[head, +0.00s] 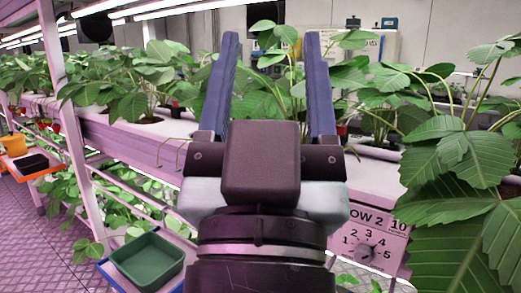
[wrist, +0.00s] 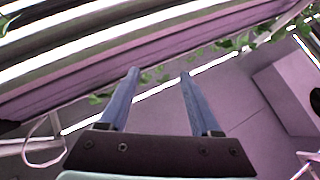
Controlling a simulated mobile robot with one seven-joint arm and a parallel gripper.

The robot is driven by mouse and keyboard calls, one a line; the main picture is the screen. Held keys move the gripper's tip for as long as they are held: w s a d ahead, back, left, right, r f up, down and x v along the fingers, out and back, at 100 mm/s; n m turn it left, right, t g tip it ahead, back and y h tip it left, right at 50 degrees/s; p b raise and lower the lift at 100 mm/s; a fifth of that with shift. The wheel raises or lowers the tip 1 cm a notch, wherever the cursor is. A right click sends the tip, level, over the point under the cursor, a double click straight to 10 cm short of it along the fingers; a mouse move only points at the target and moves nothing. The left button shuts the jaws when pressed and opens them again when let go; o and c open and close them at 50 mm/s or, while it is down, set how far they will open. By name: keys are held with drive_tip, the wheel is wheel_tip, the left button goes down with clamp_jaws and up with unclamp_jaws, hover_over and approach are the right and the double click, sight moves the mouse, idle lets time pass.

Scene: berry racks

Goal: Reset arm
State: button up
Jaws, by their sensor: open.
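My gripper (head: 270,85) stands upright in the middle of the head view, in front of the berry rack (head: 140,138). Its two long blue fingers are wide apart with nothing held between them. In the wrist view my gripper (wrist: 160,75) is also open and empty, with ceiling lights and leaves beyond the fingers. Strawberry plants (head: 150,75) grow along the rack behind and to both sides of the gripper. Part of the rack front is hidden behind my gripper and wrist.
A green tray (head: 147,262) sits low at the left on a blue-edged surface. An orange container (head: 13,145) and a dark tray (head: 30,163) are at the far left. Large leaves (head: 450,215) crowd the right side. A "ROW 2" sign (head: 367,245) is on the rack front. Floor (head: 25,230) shows at lower left.

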wheel_tip(320, 180, up, 33)
drive_tip(key=s+t+y+p, duration=0.1)
drive_tip(key=s+p, duration=0.1)
drive_tip(key=p, duration=2.7)
drive_tip(key=shift+a+n+y+p, duration=0.35)
drive_tip(key=shift+a+n+y, duration=0.05)
drive_tip(key=shift+s+r, duration=0.1)
